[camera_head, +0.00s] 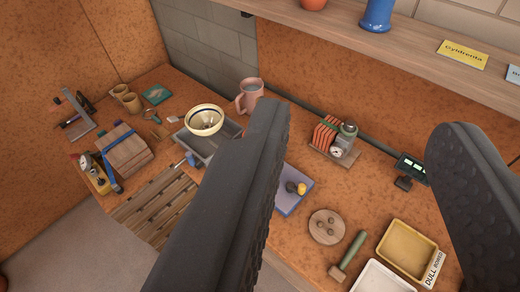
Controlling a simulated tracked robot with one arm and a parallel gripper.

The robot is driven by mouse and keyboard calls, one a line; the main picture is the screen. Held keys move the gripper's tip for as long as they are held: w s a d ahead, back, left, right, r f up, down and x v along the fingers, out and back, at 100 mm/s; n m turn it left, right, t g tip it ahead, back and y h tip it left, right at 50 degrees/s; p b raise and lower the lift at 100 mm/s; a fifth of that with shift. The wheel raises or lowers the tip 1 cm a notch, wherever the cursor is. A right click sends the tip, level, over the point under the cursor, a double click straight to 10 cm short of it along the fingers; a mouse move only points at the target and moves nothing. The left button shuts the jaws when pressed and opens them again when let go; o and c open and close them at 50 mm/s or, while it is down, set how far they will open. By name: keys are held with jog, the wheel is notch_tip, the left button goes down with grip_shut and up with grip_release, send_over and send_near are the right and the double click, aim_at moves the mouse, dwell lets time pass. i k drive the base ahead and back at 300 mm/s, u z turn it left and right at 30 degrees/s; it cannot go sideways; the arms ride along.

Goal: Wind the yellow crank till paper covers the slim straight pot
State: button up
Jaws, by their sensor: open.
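My gripper (362,118) is open, its two dark padded fingers wide apart and large in the foreground, with nothing between them. I cannot make out a yellow crank for certain. A small yellow knob (301,188) shows beside a dark round part on a blue-purple slab (291,206) on the bench, just right of the left finger. The finger hides part of that slab. I see no paper roll and no slim straight pot that I can name with certainty. A blue pot (377,14) stands on the shelf, its top cut off by the frame.
The speckled orange bench (290,240) holds a cream bowl (204,119), a pink mug (250,94), a round wooden disc (327,227), a yellow tray (407,249) and a white tray (382,278). A wooden shelf (400,42) runs above, with a yellow label (463,54).

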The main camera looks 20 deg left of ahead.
aim_at(291, 187)
jog(key=u, duration=2.5)
jog(key=k, duration=1.3)
jog(key=z, duration=1.15)
jog(key=i, duration=1)
